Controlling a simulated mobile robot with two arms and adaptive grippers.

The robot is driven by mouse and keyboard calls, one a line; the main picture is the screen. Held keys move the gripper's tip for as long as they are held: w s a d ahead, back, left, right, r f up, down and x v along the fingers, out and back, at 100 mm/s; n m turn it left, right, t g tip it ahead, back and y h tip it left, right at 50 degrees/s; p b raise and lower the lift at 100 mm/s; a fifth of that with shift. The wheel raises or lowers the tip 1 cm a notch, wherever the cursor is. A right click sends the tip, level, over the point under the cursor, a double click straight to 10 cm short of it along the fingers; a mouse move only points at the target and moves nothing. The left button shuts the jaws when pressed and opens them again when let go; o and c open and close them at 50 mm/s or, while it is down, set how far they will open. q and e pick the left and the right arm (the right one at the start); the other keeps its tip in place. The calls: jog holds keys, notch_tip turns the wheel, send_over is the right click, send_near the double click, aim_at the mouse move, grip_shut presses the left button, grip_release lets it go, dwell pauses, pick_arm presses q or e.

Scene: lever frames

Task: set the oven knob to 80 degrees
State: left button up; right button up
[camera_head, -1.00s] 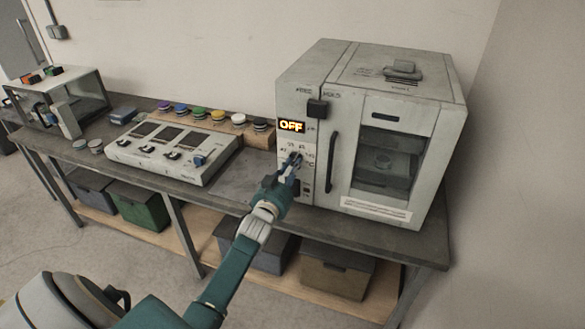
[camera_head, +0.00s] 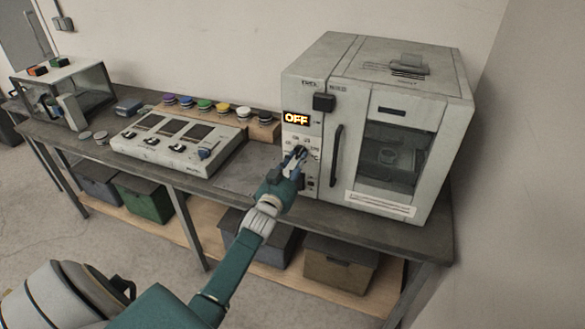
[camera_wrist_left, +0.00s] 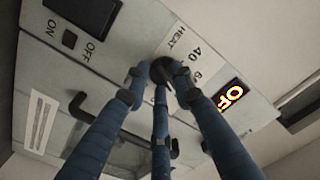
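The oven (camera_head: 345,80) is a pale box at the right end of the bench, its glass door shut. Its orange display (camera_head: 296,118) reads OFF; part of it also shows in the left wrist view (camera_wrist_left: 233,95). The dark oven knob (camera_wrist_left: 168,68) sits among HEAT markings, with 40 readable. My left gripper (camera_head: 298,158) is at the control panel and mostly hides the knob in the head view. In the left wrist view its blue fingers (camera_wrist_left: 160,80) converge around the knob. Whether they are closed tightly on it is unclear. My right gripper is in neither view.
A black ON/OFF switch (camera_wrist_left: 85,10) and the door handle (camera_head: 336,155) are close to the gripper. A panel with sliders (camera_head: 178,142), a row of coloured buttons (camera_head: 222,109) and a glass-sided box (camera_head: 85,90) stand further left. Bins sit on the shelf below.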

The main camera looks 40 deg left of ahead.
pick_arm(q)
jog(key=v, duration=1.1)
jog(key=shift+s+d, duration=0.2)
jog(key=shift+s, duration=0.15)
jog(key=s+d+f+g+h+b, duration=0.1)
jog(key=s+d+f+g, duration=0.3)
jog(key=f, duration=0.9)
jog(key=s+d+f+g+h, duration=0.1)
jog(key=s+d+f+g, duration=0.15)
jog(key=s+f, duration=0.75)
jog(key=s+d+f+g+h+b, duration=0.15)
jog(key=d+f, duration=0.25)
jog(key=f, duration=1.3)
jog(key=s+d+f+g, duration=0.2)
jog(key=s+f, duration=0.4)
jog(key=s, duration=0.5)
jog(key=s+d+f+g+b, duration=0.1)
jog(key=s+d+f+g, duration=0.1)
jog(key=s+f, duration=0.4)
jog(key=s+d+f+g, duration=0.2)
jog(key=s+f+g, duration=0.2)
jog(key=s, duration=1.2)
notch_tip(320, 180, down, 3)
jog(key=shift+f+m+g, duration=0.15)
jog(key=shift+m+g, duration=0.15)
